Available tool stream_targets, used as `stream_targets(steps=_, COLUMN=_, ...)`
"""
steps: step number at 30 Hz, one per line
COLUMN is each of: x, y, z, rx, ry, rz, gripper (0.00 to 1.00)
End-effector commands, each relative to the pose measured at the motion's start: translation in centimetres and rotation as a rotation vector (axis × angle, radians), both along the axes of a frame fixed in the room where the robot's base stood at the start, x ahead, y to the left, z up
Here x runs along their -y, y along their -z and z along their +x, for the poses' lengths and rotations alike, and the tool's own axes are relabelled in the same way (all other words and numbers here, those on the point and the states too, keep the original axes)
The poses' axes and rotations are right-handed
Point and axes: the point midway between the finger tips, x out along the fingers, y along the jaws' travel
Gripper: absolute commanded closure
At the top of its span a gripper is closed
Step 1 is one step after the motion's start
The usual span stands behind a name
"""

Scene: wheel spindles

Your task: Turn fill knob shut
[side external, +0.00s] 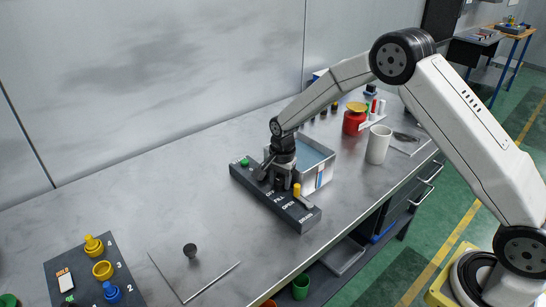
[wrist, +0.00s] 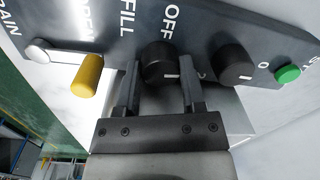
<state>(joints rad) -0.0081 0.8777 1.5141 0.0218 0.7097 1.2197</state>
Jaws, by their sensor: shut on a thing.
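The dark control panel (side external: 305,218) lies on the bench with labels including FILL, OFF, OPEN and DRAIN. My gripper (wrist: 160,84) points down over its middle and is shut on a round black knob (wrist: 159,60), one finger on each side. A white mark shows on the knob's near edge, and OFF is printed beside it. The FILL label lies between this knob and a yellow handle (wrist: 88,76); I cannot tell which one it names. In the side view my gripper (side external: 281,187) hides the held knob.
A second black knob (wrist: 234,66) and a green button (wrist: 288,74) sit right of the held knob in the wrist view. A silver lever (wrist: 40,46) is by DRAIN. An open tank (side external: 318,172) stands behind the panel. A white cup (side external: 378,145) and red jar (side external: 354,121) stand beyond.

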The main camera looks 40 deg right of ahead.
Motion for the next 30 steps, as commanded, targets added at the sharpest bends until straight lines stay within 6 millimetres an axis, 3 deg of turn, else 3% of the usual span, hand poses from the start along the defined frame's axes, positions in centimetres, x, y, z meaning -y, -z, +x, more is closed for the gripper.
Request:
stream_targets(steps=18, x=0.07, y=0.01, z=0.05, rx=0.001, ry=-0.436, rz=0.000, gripper=1.00)
stream_targets(steps=30, x=0.07, y=0.01, z=0.04, rx=0.000, ry=-0.515, rz=0.000, gripper=1.00)
